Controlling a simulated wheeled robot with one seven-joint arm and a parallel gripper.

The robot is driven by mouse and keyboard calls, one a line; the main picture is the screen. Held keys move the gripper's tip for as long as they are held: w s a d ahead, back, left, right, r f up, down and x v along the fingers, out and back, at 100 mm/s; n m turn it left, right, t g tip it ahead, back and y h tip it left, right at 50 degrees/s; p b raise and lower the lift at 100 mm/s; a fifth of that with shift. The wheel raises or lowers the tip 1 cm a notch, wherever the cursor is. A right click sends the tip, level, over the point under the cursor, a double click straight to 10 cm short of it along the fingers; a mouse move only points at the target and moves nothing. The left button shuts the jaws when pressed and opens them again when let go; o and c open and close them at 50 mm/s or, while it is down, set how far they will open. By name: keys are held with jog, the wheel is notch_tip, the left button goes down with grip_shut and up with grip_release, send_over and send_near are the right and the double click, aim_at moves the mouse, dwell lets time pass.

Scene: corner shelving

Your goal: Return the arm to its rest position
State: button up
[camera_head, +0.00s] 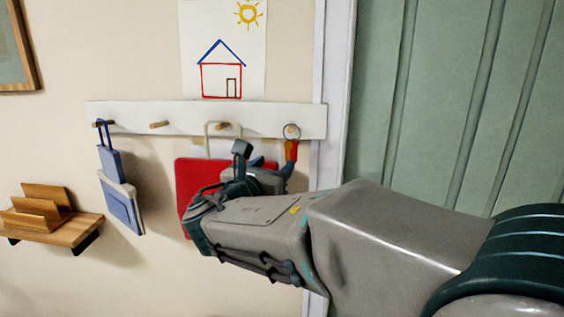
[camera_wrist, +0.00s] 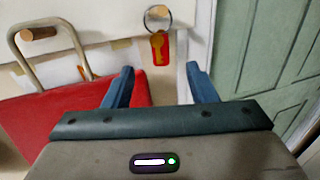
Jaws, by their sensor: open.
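My arm (camera_head: 390,232) reaches from the lower right toward the peg rail in the head view. My gripper (camera_wrist: 162,84) is open, with its two blue fingers apart and nothing between them. In the wrist view, a key ring with a red and yellow tag (camera_wrist: 159,48) hangs from the rail just beyond the fingertips. It also hangs at the rail's right end in the head view (camera_head: 291,149). A red flat item with a pale loop handle (camera_wrist: 45,118) hangs to the left of the fingers; my wrist partly hides it in the head view (camera_head: 188,172).
The white peg rail (camera_head: 190,112) runs along the wall. A blue lanyard with a blue and white holder (camera_head: 121,205) hangs at its left end. A small wooden shelf with an organizer (camera_head: 78,232) is at lower left. A green panelled door (camera_head: 440,100) stands close on the right.

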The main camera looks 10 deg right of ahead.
jog(key=s+d+f+m+g+y, duration=0.1)
jog(key=s+d+f+m+g, duration=0.8)
jog(key=s+f+m, duration=0.35)
jog(key=s+a+f+m+g+y, duration=0.3)
jog(key=s+f+m+y, duration=0.5)
jog(key=m, duration=0.9)
jog(key=shift+s+a+f+y, duration=0.4)
jog(key=shift+s+a+f, duration=0.2)
jog(key=shift+s+f, duration=0.4)
jog(key=shift+r, duration=0.1)
jog(key=c, duration=0.3)
jog(key=shift+a, duration=0.1)
jog(key=shift+c, duration=0.2)
